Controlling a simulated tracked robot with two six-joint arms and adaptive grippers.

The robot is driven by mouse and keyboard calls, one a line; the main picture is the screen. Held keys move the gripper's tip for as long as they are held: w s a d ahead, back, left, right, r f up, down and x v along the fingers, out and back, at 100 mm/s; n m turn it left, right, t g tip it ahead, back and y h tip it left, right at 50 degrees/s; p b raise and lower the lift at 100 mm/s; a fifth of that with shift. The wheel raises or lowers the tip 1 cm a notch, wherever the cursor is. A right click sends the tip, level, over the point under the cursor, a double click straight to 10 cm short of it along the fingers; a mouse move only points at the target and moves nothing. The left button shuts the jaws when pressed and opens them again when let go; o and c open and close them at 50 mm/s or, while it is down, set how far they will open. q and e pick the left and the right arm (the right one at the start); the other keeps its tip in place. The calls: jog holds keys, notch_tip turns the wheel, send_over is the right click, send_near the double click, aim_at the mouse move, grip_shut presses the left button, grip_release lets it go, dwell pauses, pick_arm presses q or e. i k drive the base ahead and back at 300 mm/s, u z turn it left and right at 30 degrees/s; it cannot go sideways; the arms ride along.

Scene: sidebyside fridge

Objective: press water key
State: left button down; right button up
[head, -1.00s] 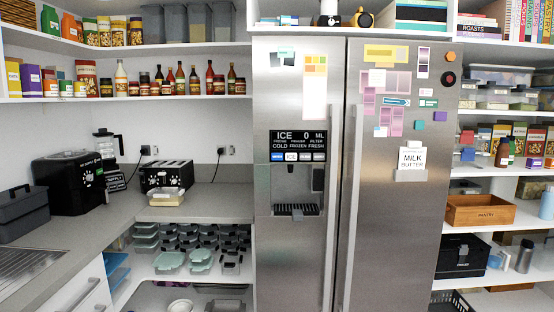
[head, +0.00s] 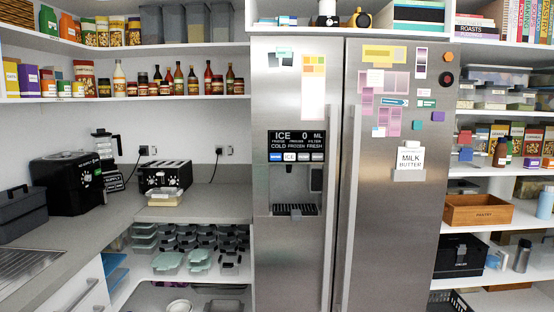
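The side-by-side steel fridge (head: 390,230) stands upright in the middle of the head view with both doors shut. Its left door carries a black dispenser panel (head: 297,139) with a display reading ICE, 0 and ML. Under the display is a row of small keys: a blue-lit one (head: 276,157) at the left, then a pale one marked ICE (head: 290,157), then more to the right. The water key's label is too small to read. The dispenser recess (head: 294,190) with a dark drip grille (head: 294,210) is below. Neither of my grippers is in view.
A counter (head: 205,200) with a toaster (head: 165,177) and a black appliance (head: 67,183) is to the left. Open shelves with a wooden crate (head: 477,211) are to the right. Long vertical handles (head: 351,210) stick out along the doors' meeting edges. Nothing blocks the dispenser.

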aim_at(274, 157)
jog(key=u, duration=0.05)
jog(key=i, duration=2.1)
jog(key=z, duration=0.6)
